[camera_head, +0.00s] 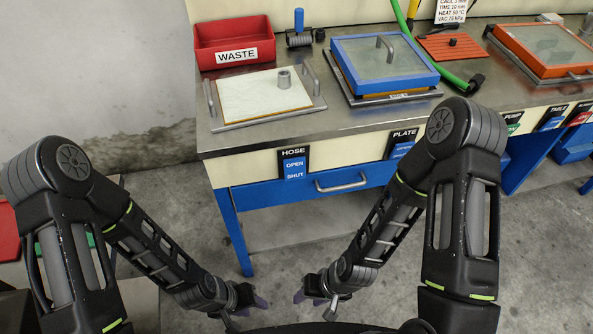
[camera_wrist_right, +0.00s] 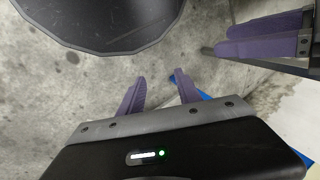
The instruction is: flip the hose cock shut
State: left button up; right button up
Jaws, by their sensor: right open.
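A green hose (camera_head: 427,50) comes down from the top edge and ends in a black coupling on the bench. A yellow part (camera_head: 412,10) beside its upper end is cut off by the frame; it may be the hose cock's lever, but its position is unclear. The hose sign (camera_head: 294,165) on the bench front reads OPEN and SHUT. My right gripper (camera_head: 313,290) is open and empty above the floor, far from the hose; its purple fingers show in the right wrist view (camera_wrist_right: 160,90). My left gripper (camera_head: 250,300) is low beside it; its jaw gap is unclear.
On the steel bench (camera_head: 240,145) stand a red waste bin (camera_head: 234,43), a blue-handled roller (camera_head: 299,22), a white plate (camera_head: 240,98), a blue frame (camera_head: 365,78) and an orange frame (camera_head: 560,68). Concrete floor lies between my grippers and the bench.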

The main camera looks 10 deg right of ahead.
jog(key=w+d+r+t, duration=0.1)
jog(key=w+r, duration=0.1)
jog(key=w, duration=0.1)
jog(key=w+r+t, duration=0.1)
jog(key=w, duration=0.3)
jog(key=w+d+r+t+b, duration=0.1)
jog(key=w+r, duration=0.1)
jog(key=w, duration=0.1)
jog(key=shift+w+d+r, duration=0.3)
jog(key=shift+w+d, duration=0.05)
jog(key=c, duration=0.6)
jog(key=w+d+r+n+t, duration=0.1)
jog(key=w+r, duration=0.2)
jog(key=w+d+r+n, duration=0.1)
jog(key=w+r, duration=0.2)
jog(key=r, duration=0.1)
jog(key=w+d+r+n+t+b, duration=0.1)
jog(key=w+r, duration=0.2)
jog(key=r, duration=0.1)
jog(key=shift+r+t, duration=0.25)
jog(key=shift+t, duration=0.05)
grip_shut()
notch_tip(320, 180, up, 10)
jog(key=s+a+n+g, duration=0.1)
jog(key=s+n, duration=0.1)
jog(key=n, duration=1.4)
jog(key=shift+r+n+g+y, duration=0.25)
jog(key=shift+n+g+y, duration=0.05)
jog(key=shift+n, duration=0.1)
